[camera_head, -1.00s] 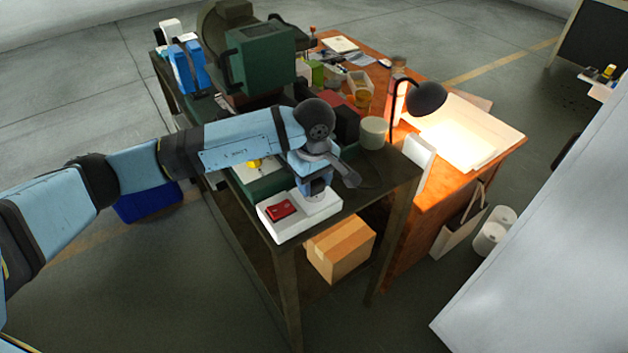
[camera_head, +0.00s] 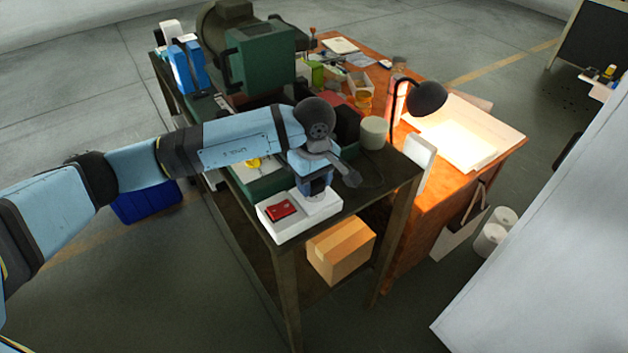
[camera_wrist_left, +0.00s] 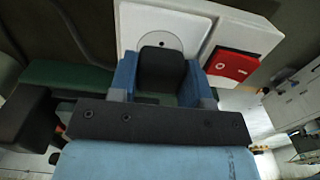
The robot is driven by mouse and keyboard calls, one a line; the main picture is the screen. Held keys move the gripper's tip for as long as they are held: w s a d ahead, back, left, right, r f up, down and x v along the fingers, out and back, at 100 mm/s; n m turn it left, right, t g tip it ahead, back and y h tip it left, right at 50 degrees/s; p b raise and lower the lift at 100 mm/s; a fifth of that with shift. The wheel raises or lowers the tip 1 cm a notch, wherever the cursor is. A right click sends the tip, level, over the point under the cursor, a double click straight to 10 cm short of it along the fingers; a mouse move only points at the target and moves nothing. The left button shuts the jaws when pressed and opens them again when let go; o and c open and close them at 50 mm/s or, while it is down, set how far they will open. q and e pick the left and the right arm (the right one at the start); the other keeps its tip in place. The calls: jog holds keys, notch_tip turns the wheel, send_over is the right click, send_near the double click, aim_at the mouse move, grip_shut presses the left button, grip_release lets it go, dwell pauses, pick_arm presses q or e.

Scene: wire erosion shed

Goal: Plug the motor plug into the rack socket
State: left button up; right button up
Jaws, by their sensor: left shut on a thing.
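My left gripper (camera_head: 317,190) points down over the white socket housing (camera_head: 270,226) at the near corner of the dark table. In the left wrist view the two blue fingers of this gripper (camera_wrist_left: 161,85) are shut on a black plug (camera_wrist_left: 162,66). The plug stands in front of the round socket face (camera_wrist_left: 160,40) on the white housing and hides its lower part. I cannot tell whether the plug touches the socket or how deep it sits. A red switch (camera_head: 281,210) is beside the gripper on the housing. My right gripper is not in view.
A green machine (camera_head: 262,58) stands at the back of the dark table. A white cylinder (camera_head: 373,132) and a black desk lamp (camera_head: 427,98) are to the right of my arm. A cardboard box (camera_head: 341,250) sits below the tabletop. The floor in front is clear.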

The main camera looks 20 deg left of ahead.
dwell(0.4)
pick_arm(q)
jog(key=shift+b, duration=0.4)
jog(key=shift+f+b, duration=0.6)
jog(key=shift+f, duration=0.05)
jog(key=o, duration=1)
jog(key=shift+c, duration=0.2)
notch_tip(320, 180, up, 14)
jog(key=b, duration=0.1)
jog(key=shift+b, duration=0.4)
jog(key=shift+f, duration=0.15)
